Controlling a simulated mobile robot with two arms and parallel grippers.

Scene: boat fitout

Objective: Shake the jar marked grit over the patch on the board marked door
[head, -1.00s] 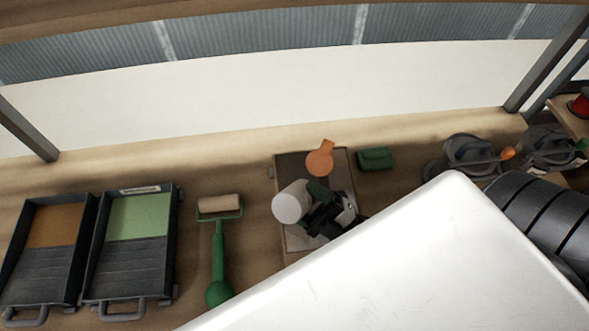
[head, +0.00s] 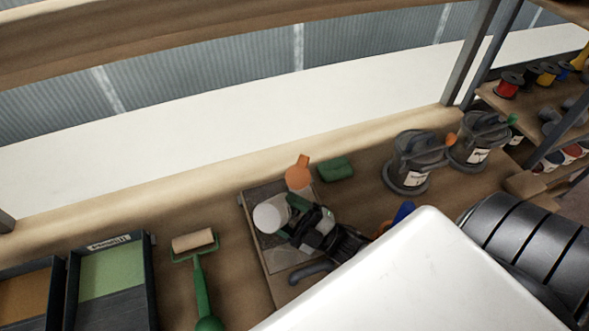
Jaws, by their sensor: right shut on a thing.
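My right gripper (head: 312,222) is shut on a white jar (head: 270,217), whose round white end faces left and toward me. Its marking cannot be read. The gripper holds the jar tilted above a greyish-brown board (head: 257,195) lying on the bench. A paler square patch (head: 284,257) shows on the board just below the jar and gripper. The jar covers part of the board, and any marking on the board is hidden or too small to read. My left gripper is not in view.
An orange tool (head: 298,173) lies at the board's far edge, beside a green block (head: 336,168). Two lidded grey pots (head: 415,160) (head: 480,138) stand to the right. A green-handled roller (head: 195,241) and paint trays (head: 110,270) lie left. My white body part covers the lower right.

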